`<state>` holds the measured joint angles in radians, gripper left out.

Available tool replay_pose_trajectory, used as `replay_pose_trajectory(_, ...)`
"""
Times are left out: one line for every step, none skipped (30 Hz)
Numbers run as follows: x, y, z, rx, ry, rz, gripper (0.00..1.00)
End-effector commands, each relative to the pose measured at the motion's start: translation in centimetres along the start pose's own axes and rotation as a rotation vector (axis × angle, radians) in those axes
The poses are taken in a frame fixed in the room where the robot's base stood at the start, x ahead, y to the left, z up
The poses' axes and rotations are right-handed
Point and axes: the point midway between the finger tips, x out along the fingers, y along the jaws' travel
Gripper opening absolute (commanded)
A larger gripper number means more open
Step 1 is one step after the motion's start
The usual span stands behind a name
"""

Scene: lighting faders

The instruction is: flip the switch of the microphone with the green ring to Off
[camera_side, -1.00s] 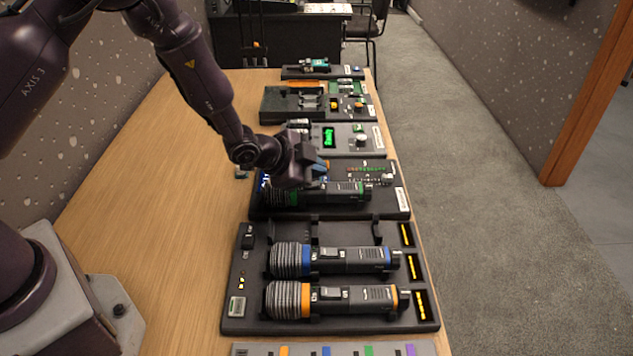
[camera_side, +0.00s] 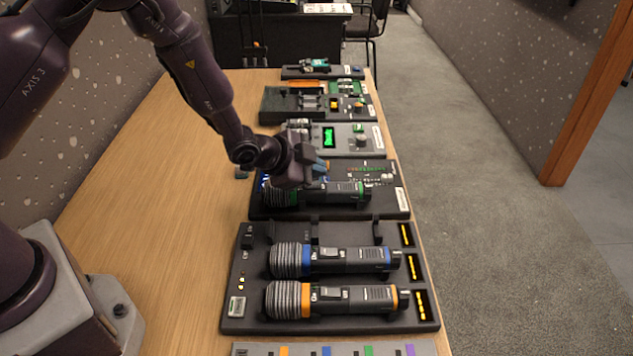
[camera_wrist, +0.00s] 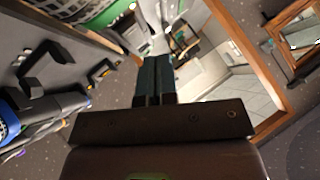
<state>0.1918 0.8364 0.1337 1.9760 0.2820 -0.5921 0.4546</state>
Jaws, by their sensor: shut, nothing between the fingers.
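The microphone with the green ring (camera_side: 345,190) lies across the front of a dark panel (camera_side: 385,208), with its grille end to the left and partly behind my gripper. Its switch is on the upper side of the handle, too small to read. My gripper (camera_side: 320,168) is shut and empty, with its blue-grey fingertips just above and behind the handle near the ring. I cannot tell whether they touch it. In the wrist view the shut fingers (camera_wrist: 156,68) point up the picture. A large green band, apparently this microphone (camera_wrist: 85,12), shows at the top left.
A cradle tray (camera_side: 235,322) in front holds a microphone with a blue ring (camera_side: 350,260) and one with an orange ring (camera_side: 350,299); its rear slot is empty. A grey unit with a green display (camera_side: 328,137) stands behind. The wooden table (camera_side: 150,210) is clear on the left.

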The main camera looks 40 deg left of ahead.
Motion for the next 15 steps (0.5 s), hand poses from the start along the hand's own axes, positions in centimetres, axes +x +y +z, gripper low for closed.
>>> replay_pose_trajectory(0.08, 0.07, 0.06, 0.0, 0.0, 0.0, 0.0)
replay_pose_trajectory(0.13, 0.12, 0.11, 0.0, 0.0, 0.001, 0.0)
replay_pose_trajectory(0.23, 0.2, 0.18, 0.0, -0.001, 0.001, 0.0)
replay_pose_trajectory(0.31, 0.26, 0.24, 0.0, -0.001, 0.001, 0.0)
replay_pose_trajectory(0.38, 0.32, 0.29, 0.0, 0.0, 0.001, 0.0)
replay_pose_trajectory(0.48, 0.39, 0.34, 0.0, 0.0, 0.001, 0.0)
replay_pose_trajectory(0.53, 0.42, 0.37, 0.0, 0.0, 0.001, 0.0)
replay_pose_trajectory(0.57, 0.44, 0.39, 0.0, 0.0, 0.0, 0.0)
replay_pose_trajectory(0.59, 0.45, 0.39, 0.0, 0.001, 0.0, 0.0)
replay_pose_trajectory(0.6, 0.44, 0.39, 0.0, 0.001, 0.0, 0.0)
replay_pose_trajectory(0.59, 0.44, 0.38, 0.0, 0.001, 0.0, 0.0)
replay_pose_trajectory(0.59, 0.44, 0.38, 0.0, 0.001, 0.0, 0.0)
replay_pose_trajectory(0.59, 0.44, 0.38, 0.0, 0.001, 0.0, 0.0)
replay_pose_trajectory(0.58, 0.43, 0.38, 0.0, 0.001, 0.0, 0.0)
replay_pose_trajectory(0.58, 0.44, 0.39, 0.0, 0.001, 0.0, 0.0)
